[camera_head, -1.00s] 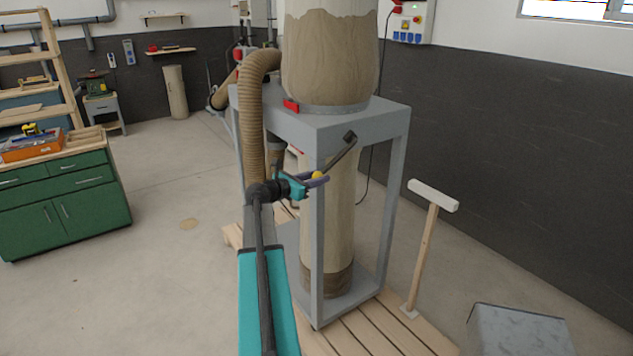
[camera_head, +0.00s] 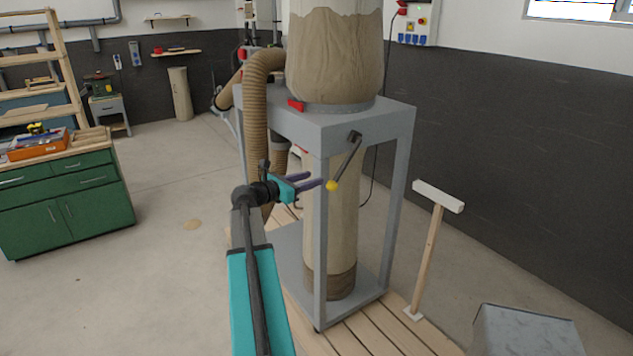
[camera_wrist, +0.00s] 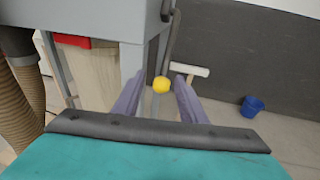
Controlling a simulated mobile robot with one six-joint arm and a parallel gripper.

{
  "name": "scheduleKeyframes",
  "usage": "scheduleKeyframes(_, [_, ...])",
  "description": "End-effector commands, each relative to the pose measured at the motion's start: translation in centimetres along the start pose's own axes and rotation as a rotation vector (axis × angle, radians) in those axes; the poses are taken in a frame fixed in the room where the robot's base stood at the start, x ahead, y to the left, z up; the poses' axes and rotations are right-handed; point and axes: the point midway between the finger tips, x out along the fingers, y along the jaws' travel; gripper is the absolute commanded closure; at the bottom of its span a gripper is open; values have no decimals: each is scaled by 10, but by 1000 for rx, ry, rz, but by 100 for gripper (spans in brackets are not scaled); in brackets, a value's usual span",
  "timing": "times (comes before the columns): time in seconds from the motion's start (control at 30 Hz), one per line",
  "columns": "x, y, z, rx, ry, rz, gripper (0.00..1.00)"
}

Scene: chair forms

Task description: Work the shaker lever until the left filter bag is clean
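One upper filter bag (camera_head: 333,55) shows in the head view, cut off at the top. A brown coating with a ragged upper edge covers most of its visible cloth; the strip above is pale. The shaker lever (camera_head: 346,160) is a dark bar hanging down and left from a pivot on the grey frame, with a yellow knob (camera_head: 332,185) at its lower end. My gripper (camera_head: 314,184) is left of the knob, its purple fingers apart and empty. In the wrist view the yellow knob (camera_wrist: 161,85) appears between the fingertips, with gaps at both sides.
The grey frame (camera_head: 319,240) stands on wooden slats, with a lower bag (camera_head: 330,225) inside. A ribbed hose (camera_head: 257,130) runs left of it. A wooden T-shaped stand (camera_head: 430,245) and a grey box (camera_head: 525,330) are at the right. Open floor lies left.

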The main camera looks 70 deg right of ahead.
Motion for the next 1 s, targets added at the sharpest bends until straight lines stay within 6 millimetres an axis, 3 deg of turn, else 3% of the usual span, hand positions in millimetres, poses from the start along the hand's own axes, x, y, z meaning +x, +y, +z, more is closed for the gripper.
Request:
scheduleKeyframes(0.3, [-52, -1, -2, 0, -2, 2, 62])
scheduleKeyframes(0.5, [-74, 0, 0, -1, -2, 2, 62])
scheduleKeyframes(1.0, [-83, 0, 1, -1, -2, 0, 62])
